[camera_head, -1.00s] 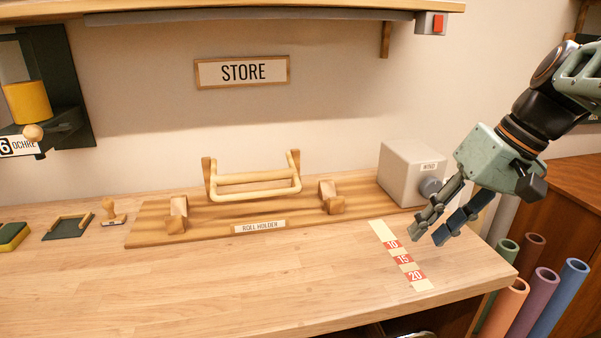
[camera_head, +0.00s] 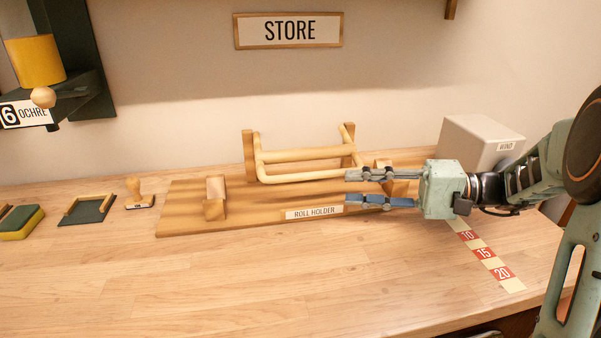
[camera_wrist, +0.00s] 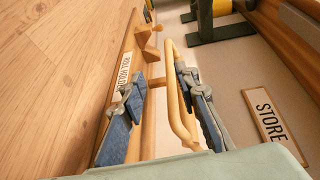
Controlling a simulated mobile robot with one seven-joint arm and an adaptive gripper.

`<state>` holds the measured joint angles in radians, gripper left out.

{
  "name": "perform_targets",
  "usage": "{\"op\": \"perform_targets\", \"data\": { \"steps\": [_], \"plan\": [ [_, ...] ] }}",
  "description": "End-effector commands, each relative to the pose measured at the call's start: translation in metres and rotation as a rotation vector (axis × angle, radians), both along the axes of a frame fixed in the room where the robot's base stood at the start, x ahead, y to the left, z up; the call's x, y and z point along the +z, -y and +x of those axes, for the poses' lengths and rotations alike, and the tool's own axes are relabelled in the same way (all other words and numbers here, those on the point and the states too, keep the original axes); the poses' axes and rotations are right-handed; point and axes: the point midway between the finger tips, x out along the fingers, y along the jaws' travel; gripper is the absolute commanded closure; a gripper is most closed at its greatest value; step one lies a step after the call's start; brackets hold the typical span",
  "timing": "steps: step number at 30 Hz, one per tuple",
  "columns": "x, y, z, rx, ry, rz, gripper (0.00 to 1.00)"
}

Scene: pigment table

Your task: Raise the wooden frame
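The pale wooden frame (camera_head: 302,177) is a rounded U-shaped loop at the back of the roll holder (camera_head: 185,215). Its front bar sits low, in front of two short wooden posts and a crossbar. My gripper (camera_head: 350,188) is open and points left, at the right end of the frame. In the head view its upper finger overlaps the frame's right corner; contact cannot be told. In the wrist view the gripper (camera_wrist: 160,72) has its fingers spread, and the frame (camera_wrist: 173,95) runs close to the right finger. Nothing is seen gripped.
Wooden cradles (camera_head: 215,198) stand on the board, the right one partly behind my gripper. A grey WIND box (camera_head: 475,140) stands at the back right. A numbered strip (camera_head: 485,254) lies in front of it. A stamp (camera_head: 138,195) stands left. The front tabletop is clear.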

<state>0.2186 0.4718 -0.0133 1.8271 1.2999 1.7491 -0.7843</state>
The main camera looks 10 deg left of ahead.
Motion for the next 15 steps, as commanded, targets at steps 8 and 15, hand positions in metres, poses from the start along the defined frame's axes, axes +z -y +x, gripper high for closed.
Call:
{"op": "perform_targets", "data": {
  "steps": [8,15],
  "plan": [
    [0.003,-0.009,0.008,-0.026,-0.012,0.093,0.71],
    [0.003,-0.051,0.005,-0.022,-0.011,0.091,0.71]
  ]
}}
